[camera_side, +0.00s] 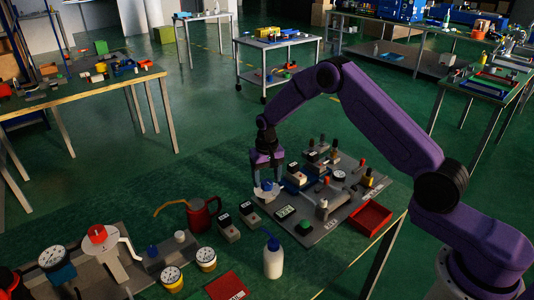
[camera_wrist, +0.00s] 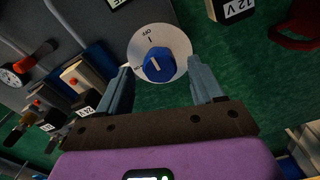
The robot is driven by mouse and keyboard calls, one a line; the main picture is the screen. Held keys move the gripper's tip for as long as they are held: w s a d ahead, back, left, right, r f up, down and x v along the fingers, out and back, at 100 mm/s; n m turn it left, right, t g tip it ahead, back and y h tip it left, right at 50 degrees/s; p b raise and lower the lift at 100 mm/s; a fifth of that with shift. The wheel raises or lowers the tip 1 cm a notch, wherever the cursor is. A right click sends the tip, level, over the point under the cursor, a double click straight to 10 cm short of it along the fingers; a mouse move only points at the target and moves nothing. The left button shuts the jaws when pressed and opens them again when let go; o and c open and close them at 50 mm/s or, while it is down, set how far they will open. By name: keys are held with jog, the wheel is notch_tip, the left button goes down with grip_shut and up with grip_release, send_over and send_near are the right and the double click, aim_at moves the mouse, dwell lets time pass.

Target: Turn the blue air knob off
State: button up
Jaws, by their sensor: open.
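The blue air knob (camera_wrist: 159,66) sits at the middle of a round white dial plate (camera_wrist: 176,42) in the wrist view. The plate has dark lettering, with OFF near its top edge and a smaller mark at its left. A short pale line shows on the knob; which mark it points to is hard to tell. My gripper (camera_wrist: 160,74) is open, with one finger on each side of the knob and visible gaps between. In the side view my gripper (camera_side: 267,178) points down over the white dial (camera_side: 268,190), and its fingers partly hide the knob.
A grey panel with switches, a gauge (camera_side: 339,176) and a red tray (camera_side: 370,217) lies right of my gripper. Small 12V blocks (camera_side: 228,228), a red oil can (camera_side: 200,215) and a white bottle (camera_side: 273,260) stand nearby.

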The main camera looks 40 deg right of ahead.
aim_at(266, 184)
notch_tip(266, 184, up, 16)
dwell(0.4)
jog(key=shift+r, duration=0.1)
jog(key=s+a+r+n, duration=0.3)
jog(key=s+a+n, duration=0.1)
jog(key=s, duration=0.6)
jog(key=s+a+r+n, duration=0.2)
jog(key=s+a+n, duration=0.25)
jog(key=s, duration=0.55)
jog(key=s+d+n, duration=0.3)
jog(key=s, duration=0.8)
jog(key=s+d+f+n, duration=0.1)
jog(key=s+d+n, duration=0.3)
jog(key=s, duration=0.7)
jog(key=shift+s+f, duration=0.15)
jog(key=shift+s, duration=0.2)
